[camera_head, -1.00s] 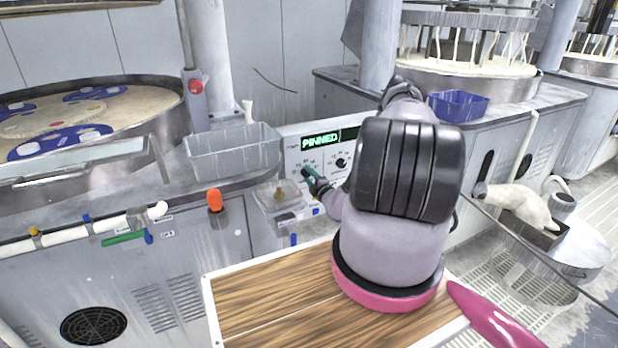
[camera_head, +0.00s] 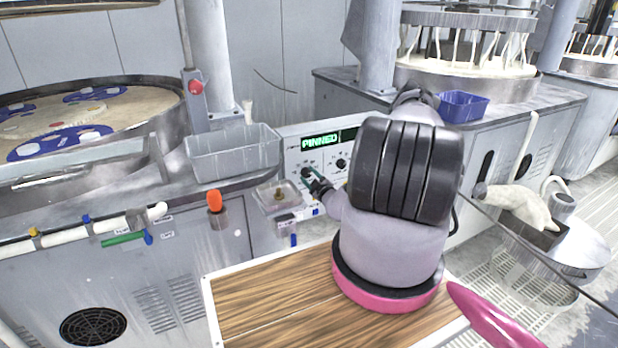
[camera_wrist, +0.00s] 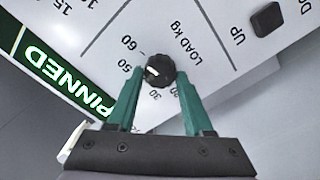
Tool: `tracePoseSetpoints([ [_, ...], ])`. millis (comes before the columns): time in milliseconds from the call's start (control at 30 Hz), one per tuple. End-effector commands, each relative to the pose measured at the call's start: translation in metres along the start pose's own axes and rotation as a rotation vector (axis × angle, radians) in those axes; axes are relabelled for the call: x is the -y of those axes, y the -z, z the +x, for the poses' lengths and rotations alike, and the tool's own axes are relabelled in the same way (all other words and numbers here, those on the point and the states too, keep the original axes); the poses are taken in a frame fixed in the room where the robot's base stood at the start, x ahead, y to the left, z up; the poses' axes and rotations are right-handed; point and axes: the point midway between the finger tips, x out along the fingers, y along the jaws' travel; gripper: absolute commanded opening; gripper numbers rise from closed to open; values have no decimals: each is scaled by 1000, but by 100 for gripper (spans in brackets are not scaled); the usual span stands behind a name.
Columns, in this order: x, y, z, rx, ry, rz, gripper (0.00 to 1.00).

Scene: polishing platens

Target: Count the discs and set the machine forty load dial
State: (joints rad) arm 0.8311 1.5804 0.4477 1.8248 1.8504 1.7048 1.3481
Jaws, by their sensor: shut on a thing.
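The load dial (camera_wrist: 160,70) is a black round knob beside the printed words LOAD kg. My gripper (camera_wrist: 161,88) has its two green fingers closed on the knob's sides. In the head view my gripper (camera_head: 308,178) is at the panel (camera_head: 293,145), under a lit green display (camera_head: 321,140) reading PINNED. White discs (camera_head: 88,138) sit in blue carriers (camera_head: 62,141) on the platen (camera_head: 125,104) at the left; its near edge is partly cut off.
A blue tray (camera_head: 462,105) is at the right. A wooden board (camera_head: 270,300) lies in front.

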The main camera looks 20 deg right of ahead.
Motion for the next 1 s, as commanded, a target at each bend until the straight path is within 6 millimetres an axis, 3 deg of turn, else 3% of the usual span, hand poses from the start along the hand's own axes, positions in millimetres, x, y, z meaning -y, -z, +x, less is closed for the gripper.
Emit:
tracePoseSetpoints([
  [567, 2, -1, -2, 4, 3, 33, 0],
  [600, 2, -1, -2, 4, 3, 33, 63],
  [667, 1, -1, -2, 3, 3, 32, 82],
  [1000, 0, -1, -2, 2, 1, 31, 82],
])
